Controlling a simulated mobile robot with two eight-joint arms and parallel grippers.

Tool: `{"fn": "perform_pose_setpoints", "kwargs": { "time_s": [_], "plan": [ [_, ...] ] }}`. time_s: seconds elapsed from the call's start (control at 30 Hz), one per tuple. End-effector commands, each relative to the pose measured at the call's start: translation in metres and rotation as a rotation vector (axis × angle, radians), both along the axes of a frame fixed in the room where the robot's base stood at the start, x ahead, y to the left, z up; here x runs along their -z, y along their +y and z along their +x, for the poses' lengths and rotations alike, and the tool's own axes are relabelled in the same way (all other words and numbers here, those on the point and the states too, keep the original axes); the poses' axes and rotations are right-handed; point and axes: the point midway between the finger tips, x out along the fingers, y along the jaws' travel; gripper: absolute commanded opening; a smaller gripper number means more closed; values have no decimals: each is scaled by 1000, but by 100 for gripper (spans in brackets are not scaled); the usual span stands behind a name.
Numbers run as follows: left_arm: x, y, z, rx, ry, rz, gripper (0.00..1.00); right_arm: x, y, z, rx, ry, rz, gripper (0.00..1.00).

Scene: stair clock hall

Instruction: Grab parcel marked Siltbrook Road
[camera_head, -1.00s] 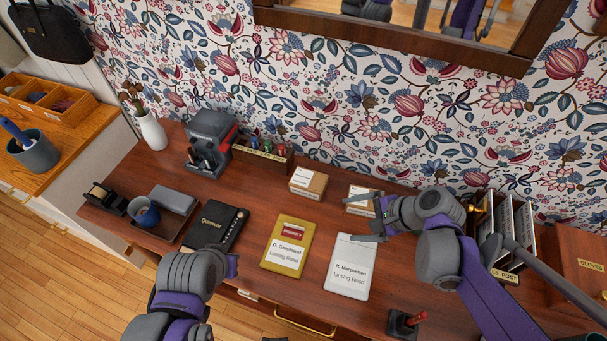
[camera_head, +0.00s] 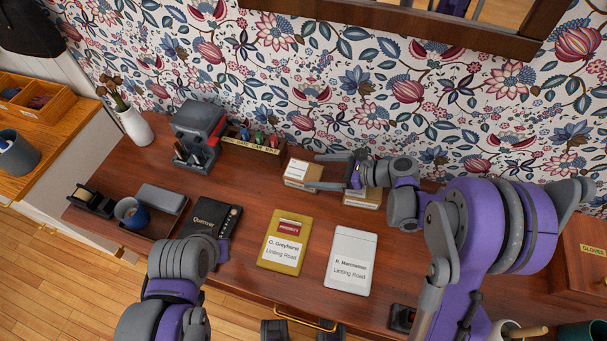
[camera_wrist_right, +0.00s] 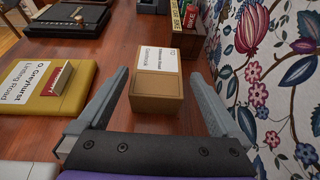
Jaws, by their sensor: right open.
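Two small cardboard parcels with white labels stand near the wall in the head view. The left parcel (camera_head: 298,172) is just off my right gripper's fingertips (camera_head: 314,171); the right parcel (camera_head: 362,198) is partly covered by that gripper. My right gripper is open and points left. In the right wrist view a parcel (camera_wrist_right: 157,88), seemingly the left one, lies between and just beyond the open fingers (camera_wrist_right: 160,78), touching neither visibly.
A yellow padded envelope (camera_head: 284,241) and a white envelope (camera_head: 350,260), both marked Linting Road, lie in front. A stamp rack (camera_head: 250,141) and grey machine (camera_head: 196,135) stand left of the parcels. The patterned wall (camera_head: 330,80) is close behind.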

Motion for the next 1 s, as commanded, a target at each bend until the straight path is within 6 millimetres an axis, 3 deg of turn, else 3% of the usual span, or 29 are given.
{"fn": "perform_pose_setpoints", "kwargs": {
  "time_s": [0.33,0.63,1.0],
  "plan": [
    [-9,0,3,0,-5,0,0,19,40,11,-3,-1,0,100],
    [-9,0,3,0,-5,0,0,22,44,13,0,-1,0,100],
    [-9,0,3,0,-5,0,0,22,44,12,0,-1,-1,35]
  ]
}}
